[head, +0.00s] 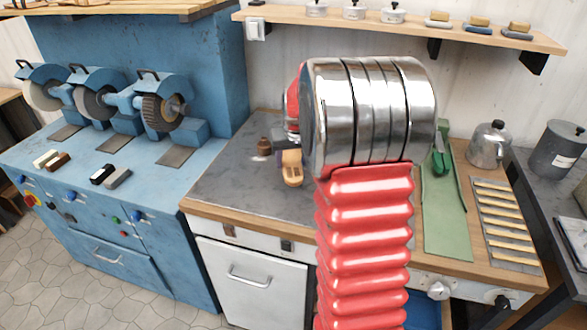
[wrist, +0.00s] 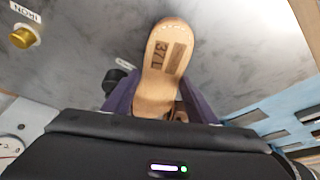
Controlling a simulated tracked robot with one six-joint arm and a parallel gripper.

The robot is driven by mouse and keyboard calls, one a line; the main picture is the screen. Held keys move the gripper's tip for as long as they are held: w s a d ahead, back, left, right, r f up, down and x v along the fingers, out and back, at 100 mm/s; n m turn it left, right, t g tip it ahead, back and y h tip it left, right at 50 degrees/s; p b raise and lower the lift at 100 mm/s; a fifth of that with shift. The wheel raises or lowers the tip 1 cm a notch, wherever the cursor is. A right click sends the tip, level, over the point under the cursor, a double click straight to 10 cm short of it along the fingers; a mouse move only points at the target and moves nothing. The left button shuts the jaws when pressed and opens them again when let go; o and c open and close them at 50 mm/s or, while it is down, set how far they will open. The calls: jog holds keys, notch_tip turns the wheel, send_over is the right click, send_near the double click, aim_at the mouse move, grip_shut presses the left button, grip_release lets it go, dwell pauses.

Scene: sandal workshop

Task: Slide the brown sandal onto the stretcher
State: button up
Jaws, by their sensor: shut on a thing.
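The brown sandal (wrist: 165,60), light tan in colour, is between the two dark purple fingers of my gripper (wrist: 158,98) in the wrist view. Its sole faces the camera and bears a "37L" mark. My gripper is shut on it. In the head view the sandal (head: 292,168) shows just left of my arm, over the grey worktop (head: 225,175); whether it touches the top is unclear. My arm hides most of the gripper there. A green device (head: 440,155) on a green mat (head: 447,215), right of my arm, may be the stretcher, but I cannot tell.
A gold cap with a label (wrist: 22,38) shows at the wrist view's upper left. Blue grinders (head: 165,105) stand left; a kettle (head: 489,146) and slatted rack (head: 505,225) stand right. A shelf (head: 400,25) hangs above.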

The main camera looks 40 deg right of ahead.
aim_at(292, 166)
jog(key=shift+f, duration=1.8)
jog(key=o, duration=1.4)
jog(key=shift+f, duration=0.1)
jog(key=v, duration=1.2)
